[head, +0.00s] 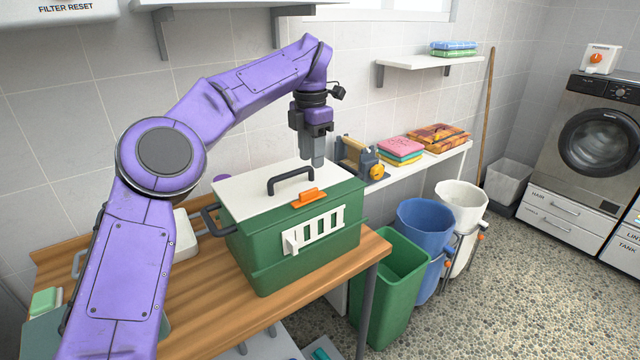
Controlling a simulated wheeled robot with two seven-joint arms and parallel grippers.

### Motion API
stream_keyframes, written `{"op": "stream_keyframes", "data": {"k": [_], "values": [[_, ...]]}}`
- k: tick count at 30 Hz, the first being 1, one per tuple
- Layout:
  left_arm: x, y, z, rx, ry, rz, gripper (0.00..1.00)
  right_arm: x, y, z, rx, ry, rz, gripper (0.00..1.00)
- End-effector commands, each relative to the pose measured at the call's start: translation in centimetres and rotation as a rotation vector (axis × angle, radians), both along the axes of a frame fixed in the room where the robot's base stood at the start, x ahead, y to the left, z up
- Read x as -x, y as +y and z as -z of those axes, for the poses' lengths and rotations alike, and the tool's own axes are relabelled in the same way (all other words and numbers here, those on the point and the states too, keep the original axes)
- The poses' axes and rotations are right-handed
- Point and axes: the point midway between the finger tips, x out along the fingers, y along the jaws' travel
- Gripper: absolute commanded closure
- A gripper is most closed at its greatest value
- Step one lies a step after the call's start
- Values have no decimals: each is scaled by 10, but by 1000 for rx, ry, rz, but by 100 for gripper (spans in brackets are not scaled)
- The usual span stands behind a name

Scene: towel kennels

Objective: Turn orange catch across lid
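A green box (270,260) with a white lid (245,193) stands on the wooden table. A dark handle (290,180) stands up from the lid. The orange catch (309,198) sits at the lid's front edge, above a white slatted vent (314,231); its bar lies roughly along that edge. My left gripper (314,162) points down over the back right part of the lid, behind the catch and apart from it in the picture. Its fingers overlap from this side, so their opening is unclear. No held object shows. My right gripper is out of view.
The wooden table (205,320) ends just right of the box. Green (395,290), blue (425,225) and white bins stand on the floor there. Behind the box, a white shelf holds a tape-dispenser-like device (360,160) and folded towels (401,149). A washer stands far right.

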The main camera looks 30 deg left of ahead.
Motion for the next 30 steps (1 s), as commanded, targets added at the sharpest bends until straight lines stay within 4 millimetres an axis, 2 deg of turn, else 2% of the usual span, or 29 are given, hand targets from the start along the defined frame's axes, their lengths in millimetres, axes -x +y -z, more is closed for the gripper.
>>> {"op": "stream_keyframes", "data": {"k": [1, 3, 9, 13, 21, 22, 25, 30], "values": [[2, 1, 17, 3, 0, 1, 62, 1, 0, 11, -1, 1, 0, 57], [1, 1, 35, 4, 4, 1, 62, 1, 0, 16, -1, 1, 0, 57], [-5, -1, 75, 1, 11, 2, 62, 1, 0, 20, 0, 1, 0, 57], [-6, -2, 88, 1, 11, 2, 62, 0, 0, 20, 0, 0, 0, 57], [-7, -2, 89, 1, 9, 3, 62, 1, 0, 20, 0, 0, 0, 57], [-7, -2, 89, 0, 10, 3, 68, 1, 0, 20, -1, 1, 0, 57], [-7, -3, 90, 0, 10, 4, 100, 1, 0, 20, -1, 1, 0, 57], [-7, -3, 90, 0, 10, 5, 100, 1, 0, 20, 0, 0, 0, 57]]}}
